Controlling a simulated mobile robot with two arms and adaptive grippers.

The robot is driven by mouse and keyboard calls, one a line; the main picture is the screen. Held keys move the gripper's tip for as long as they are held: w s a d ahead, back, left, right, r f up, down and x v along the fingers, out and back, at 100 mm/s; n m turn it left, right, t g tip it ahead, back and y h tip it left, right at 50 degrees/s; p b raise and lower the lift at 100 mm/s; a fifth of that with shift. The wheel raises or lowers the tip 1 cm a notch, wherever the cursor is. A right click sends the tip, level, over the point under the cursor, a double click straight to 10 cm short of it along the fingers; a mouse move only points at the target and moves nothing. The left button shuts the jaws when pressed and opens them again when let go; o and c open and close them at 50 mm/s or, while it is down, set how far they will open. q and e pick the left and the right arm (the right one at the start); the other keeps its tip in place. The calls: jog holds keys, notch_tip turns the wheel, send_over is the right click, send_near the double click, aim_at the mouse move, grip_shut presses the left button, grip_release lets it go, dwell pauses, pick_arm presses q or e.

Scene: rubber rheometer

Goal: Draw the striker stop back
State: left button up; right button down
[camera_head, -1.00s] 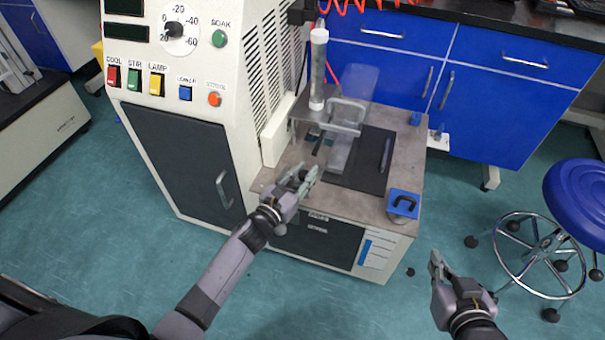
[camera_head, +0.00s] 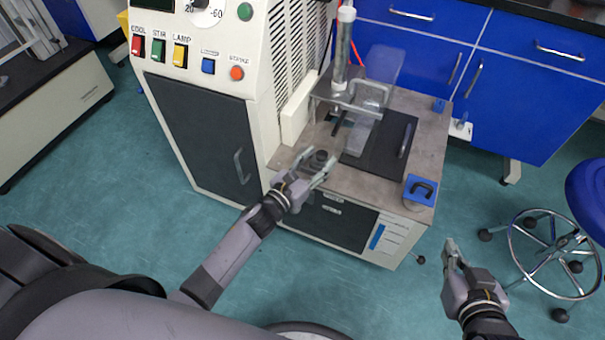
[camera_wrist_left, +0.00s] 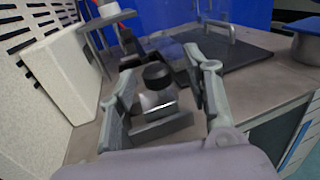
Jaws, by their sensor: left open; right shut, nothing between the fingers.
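A black round knob (camera_head: 320,157) stands at the left front of the machine's worktop; it may be the striker stop, but I cannot be sure. In the left wrist view the knob (camera_wrist_left: 158,76) sits on a shiny metal block (camera_wrist_left: 160,102). My left gripper (camera_head: 317,169) is open at the worktop's front edge, pointing at the knob. In the left wrist view its fingers (camera_wrist_left: 160,80) lie to either side of the knob, with visible gaps. A clear tube with a white cap (camera_head: 342,50) stands upright behind. My right gripper (camera_head: 454,256) is shut and empty above the floor.
A dark plate with a metal handle (camera_head: 402,142) lies right of the knob. A clear guard with a handle (camera_head: 368,97) stands behind. A blue-topped pot (camera_head: 420,188) is at the front right corner. A white cabinet wall (camera_head: 298,118) bounds the left. A stool (camera_head: 545,250) stands right.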

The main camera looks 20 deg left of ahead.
pick_arm(q)
jog(key=v, duration=0.9)
jog(key=shift+s, duration=0.25)
